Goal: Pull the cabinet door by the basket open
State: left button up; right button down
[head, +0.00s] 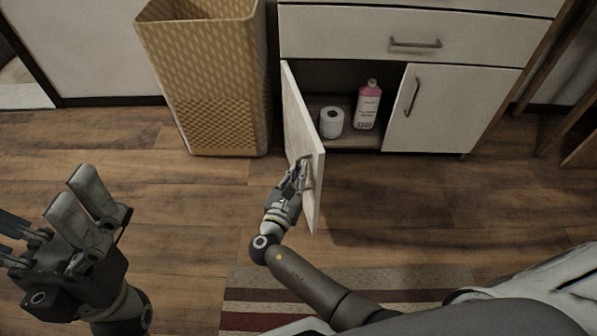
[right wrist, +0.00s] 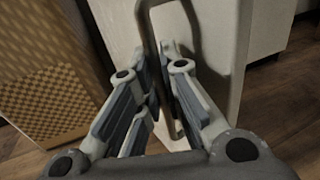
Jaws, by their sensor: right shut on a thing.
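The left cabinet door (head: 297,115), beside the basket (head: 205,70), stands swung wide open toward me, seen nearly edge-on. Its metal bar handle (right wrist: 149,28) shows in the right wrist view, passing between my fingers. My right gripper (head: 300,173) is shut on this handle near the door's front edge; it also shows in the right wrist view (right wrist: 168,68). The fingers hide part of the handle. My left gripper (head: 40,208) is open and empty above the floor at the lower left, away from the cabinet.
Inside the cabinet stand a paper roll (head: 331,123) and a pink bottle (head: 368,105). The right door (head: 450,112) and the drawer (head: 470,40) are shut. The basket stands close to the open door's left. A striped rug (head: 250,300) lies in front; the wooden floor between is clear.

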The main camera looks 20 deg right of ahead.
jog(key=c, duration=1.6)
grip_release()
jog(key=shift+o, duration=0.2)
jog(key=v, duration=0.7)
jog(key=shift+s+a, duration=0.2)
jog(key=shift+c, duration=0.3)
